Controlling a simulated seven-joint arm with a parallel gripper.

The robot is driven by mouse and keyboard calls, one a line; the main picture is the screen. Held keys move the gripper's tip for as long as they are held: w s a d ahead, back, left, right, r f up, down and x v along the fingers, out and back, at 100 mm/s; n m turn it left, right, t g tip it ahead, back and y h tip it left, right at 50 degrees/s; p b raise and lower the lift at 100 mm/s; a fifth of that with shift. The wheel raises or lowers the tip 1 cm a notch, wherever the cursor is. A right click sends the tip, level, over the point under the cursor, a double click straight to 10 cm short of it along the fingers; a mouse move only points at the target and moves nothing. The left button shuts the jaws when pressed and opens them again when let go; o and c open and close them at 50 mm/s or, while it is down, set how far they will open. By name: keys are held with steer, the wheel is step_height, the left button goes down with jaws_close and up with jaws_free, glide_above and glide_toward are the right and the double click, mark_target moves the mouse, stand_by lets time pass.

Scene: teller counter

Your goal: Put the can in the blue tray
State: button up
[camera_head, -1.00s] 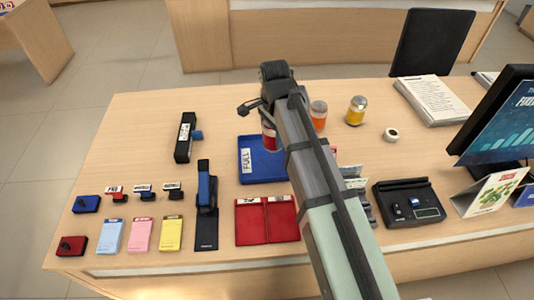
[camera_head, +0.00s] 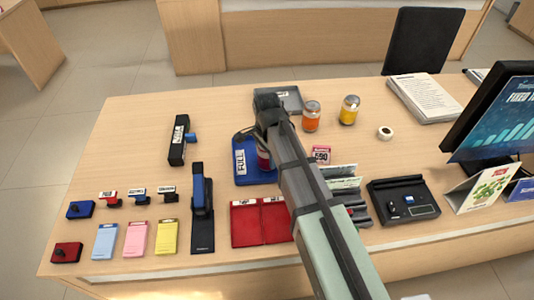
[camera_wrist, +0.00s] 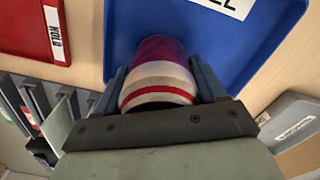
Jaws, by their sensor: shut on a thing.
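The blue tray (camera_head: 254,176) lies on the counter, marked with a white FULL label; my arm covers part of it in the head view. My gripper (camera_wrist: 165,90) is shut on the can (camera_wrist: 160,72), which shows white, red and purple bands between the fingers. In the wrist view the can is over the blue tray (camera_wrist: 235,55). In the head view only a sliver of the can (camera_head: 263,160) shows beside my gripper (camera_head: 258,145). I cannot tell whether the can's base touches the tray floor.
A jar with orange contents (camera_head: 311,116) and a yellow one (camera_head: 349,110) stand behind to the right. A grey tray (camera_head: 291,101) lies behind my gripper. A black stapler-like item (camera_head: 179,140) is to the left.

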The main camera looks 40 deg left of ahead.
steer(key=o, duration=1.3)
steer(key=shift+f, duration=0.1)
step_height(320, 180, up, 12)
steer(key=shift+r, duration=0.15)
